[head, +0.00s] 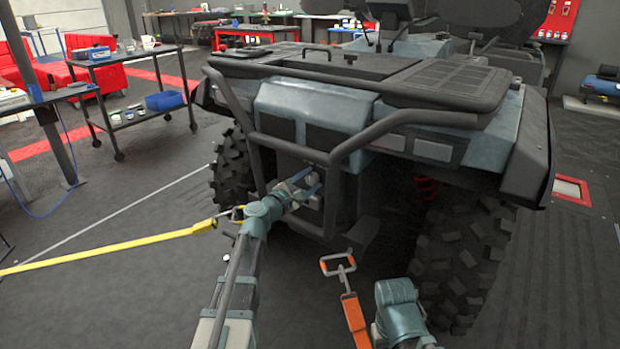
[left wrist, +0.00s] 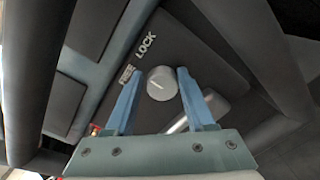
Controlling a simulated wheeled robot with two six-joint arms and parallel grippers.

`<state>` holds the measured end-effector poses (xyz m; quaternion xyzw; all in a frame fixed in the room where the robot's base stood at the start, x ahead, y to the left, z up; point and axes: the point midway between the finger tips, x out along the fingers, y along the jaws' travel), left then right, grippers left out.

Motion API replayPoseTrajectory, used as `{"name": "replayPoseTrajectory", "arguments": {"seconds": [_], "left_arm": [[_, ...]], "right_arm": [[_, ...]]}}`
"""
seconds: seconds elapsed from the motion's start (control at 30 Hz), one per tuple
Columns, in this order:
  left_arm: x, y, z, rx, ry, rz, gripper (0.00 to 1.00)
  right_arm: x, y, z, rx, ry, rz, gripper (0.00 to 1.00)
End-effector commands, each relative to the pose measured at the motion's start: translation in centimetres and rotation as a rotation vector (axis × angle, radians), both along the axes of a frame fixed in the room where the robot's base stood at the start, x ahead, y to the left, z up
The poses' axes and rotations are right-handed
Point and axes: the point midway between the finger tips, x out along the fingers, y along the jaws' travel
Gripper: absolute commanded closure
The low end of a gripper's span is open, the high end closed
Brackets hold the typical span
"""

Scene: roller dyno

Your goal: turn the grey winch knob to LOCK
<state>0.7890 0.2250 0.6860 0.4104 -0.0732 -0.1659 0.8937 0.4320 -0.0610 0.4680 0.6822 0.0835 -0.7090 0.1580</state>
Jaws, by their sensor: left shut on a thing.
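The grey winch knob (left wrist: 162,83) is round, with a pale line on its face, on a dark panel at the front of the vehicle. The word LOCK (left wrist: 145,45) is printed on the panel above and left of it in the left wrist view, beside a second small label too slanted to read surely. My left gripper (left wrist: 160,78) has its blue fingers on both sides of the knob and is shut on it. In the head view my left gripper (head: 310,183) reaches the vehicle's front below the bumper bar; the knob is hard to make out there. My right gripper's fingers do not show.
The dark bumper tube (head: 375,135) curves close above my left gripper. A yellow strap (head: 120,252) runs left from near my left wrist. A tool cart (head: 145,90) stands at the left.

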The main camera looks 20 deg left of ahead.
Motion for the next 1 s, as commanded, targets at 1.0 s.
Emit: {"name": "replayPoseTrajectory", "arguments": {"seconds": [1.0], "left_arm": [[0.51,1.22,0.43,0.652,-0.244,0.025,0.87]], "right_arm": [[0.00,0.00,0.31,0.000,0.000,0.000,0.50]]}}
